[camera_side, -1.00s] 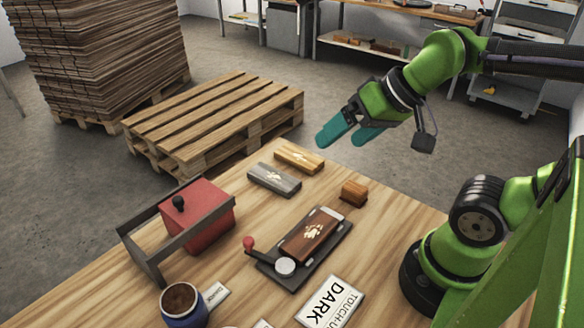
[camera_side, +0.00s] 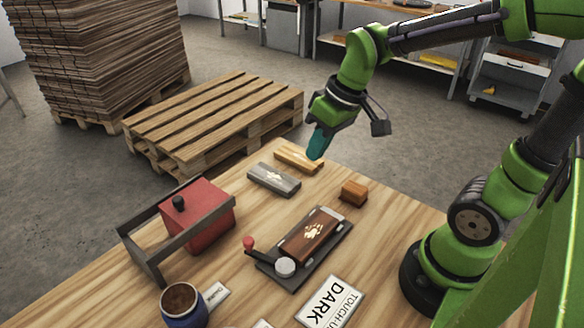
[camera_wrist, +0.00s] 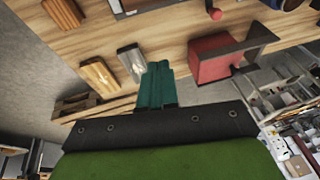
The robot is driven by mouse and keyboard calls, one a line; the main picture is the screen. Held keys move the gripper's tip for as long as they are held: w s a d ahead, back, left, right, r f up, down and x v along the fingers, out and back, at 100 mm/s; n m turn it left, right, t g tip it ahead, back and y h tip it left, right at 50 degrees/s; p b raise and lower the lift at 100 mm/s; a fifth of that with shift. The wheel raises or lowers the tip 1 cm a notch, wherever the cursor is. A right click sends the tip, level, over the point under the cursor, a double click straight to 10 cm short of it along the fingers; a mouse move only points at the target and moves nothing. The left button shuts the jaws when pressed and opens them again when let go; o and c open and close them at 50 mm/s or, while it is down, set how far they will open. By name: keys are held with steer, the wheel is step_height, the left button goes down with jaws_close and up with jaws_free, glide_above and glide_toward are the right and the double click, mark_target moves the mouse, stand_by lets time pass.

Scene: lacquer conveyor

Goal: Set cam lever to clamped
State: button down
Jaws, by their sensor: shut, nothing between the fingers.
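The cam lever (camera_side: 250,243) has a red ball knob and a short dark arm, and sits at the near left corner of a dark fixture plate (camera_side: 331,250). A round pale disc (camera_side: 285,267) is at the lever's pivot. A dark brown block (camera_side: 309,236) with a pale paw-like mark lies on the plate. The red knob also shows in the wrist view (camera_wrist: 215,13). My gripper (camera_side: 315,156), with teal fingers, is shut and empty, above the table's far edge by the yellow block. It points downward, well away from the lever. The fingers also show in the wrist view (camera_wrist: 157,72).
A grey block (camera_side: 274,179) and a yellow block (camera_side: 298,160) lie at the far edge. A red box under a dark frame (camera_side: 200,222) stands left of the lever. A brown block (camera_side: 354,192), a blue cup (camera_side: 184,308) and a label card (camera_side: 330,302) surround the fixture.

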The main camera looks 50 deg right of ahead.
steer(key=w+a+f+n+g+y, duration=0.1)
steer(key=w+a+f+n+g, duration=0.1)
steer(key=n, duration=0.8)
steer(key=w+a+f+n+g+y, duration=0.1)
steer(key=w+n, duration=0.4)
steer(key=n, duration=0.5)
steer(key=shift+w+a+f+n+g, duration=0.25)
steer(key=shift+a+f+n+g, duration=0.15)
steer(key=shift+a+f+g, duration=0.35)
steer(key=shift+f, duration=0.15)
glide_toward(268, 256)
steer(key=w+d+f, duration=0.1)
steer(key=w+f, duration=0.1)
steer(key=w+d+f, duration=0.1)
steer(key=w, duration=0.1)
steer(key=shift+w+d+f, duration=0.2)
steer(key=shift+f, duration=0.15)
steer(key=shift+s+a+r, duration=0.1)
steer(key=shift+a, duration=0.5)
steer(key=shift+s+a+r, duration=0.1)
steer(key=shift+a, duration=0.5)
steer(key=shift+s+a, duration=0.15)
steer(key=shift+a, duration=0.5)
